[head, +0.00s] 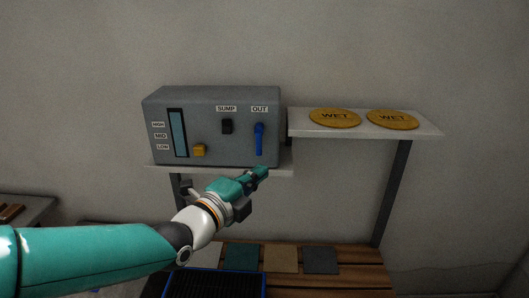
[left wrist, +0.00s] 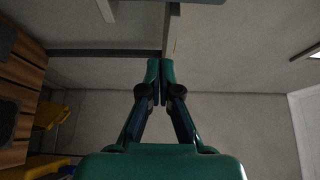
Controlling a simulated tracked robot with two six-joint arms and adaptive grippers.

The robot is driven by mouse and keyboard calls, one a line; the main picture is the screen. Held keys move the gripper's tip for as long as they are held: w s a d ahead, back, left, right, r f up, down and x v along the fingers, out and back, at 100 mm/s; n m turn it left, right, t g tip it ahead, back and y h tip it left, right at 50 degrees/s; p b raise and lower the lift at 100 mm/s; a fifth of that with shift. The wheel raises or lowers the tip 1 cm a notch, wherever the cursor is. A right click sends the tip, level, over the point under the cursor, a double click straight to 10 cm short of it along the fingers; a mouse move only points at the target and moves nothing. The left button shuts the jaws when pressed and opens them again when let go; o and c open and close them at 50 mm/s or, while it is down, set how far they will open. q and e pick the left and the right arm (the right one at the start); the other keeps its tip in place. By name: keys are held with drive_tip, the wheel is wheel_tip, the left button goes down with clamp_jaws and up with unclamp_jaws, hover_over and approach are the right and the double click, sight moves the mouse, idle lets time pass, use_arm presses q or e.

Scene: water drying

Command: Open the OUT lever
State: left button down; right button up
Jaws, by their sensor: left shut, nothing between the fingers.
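The OUT lever (head: 259,139) is a blue handle under the OUT label on the front right of a grey control box (head: 212,100). It hangs downward. My left gripper (head: 262,171) is shut and empty. In the head view its tips appear just below the lever, near the front edge of the box's shelf, and I see no contact with the lever. The left wrist view shows the two fingertips (left wrist: 160,72) together with nothing between them; the lever is not visible there. My right gripper is not in view.
Two yellow WET discs (head: 335,118) lie on the right shelf (head: 432,131). Below, a wooden bench (head: 345,265) holds several coloured squares and a blue-rimmed tray (head: 265,284).

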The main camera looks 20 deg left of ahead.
sight(259, 140)
use_arm(q)
drive_tip(key=shift+a, duration=0.15)
drive_tip(key=p+x, duration=0.4)
drive_tip(key=x, duration=0.6)
drive_tip(key=a, duration=0.2)
drive_tip(key=a+p, duration=0.1)
drive_tip(key=a, duration=0.1)
drive_tip(key=shift+s+a, duration=0.1)
drive_tip(key=shift+s, duration=0.15)
drive_tip(key=shift+f, duration=0.15)
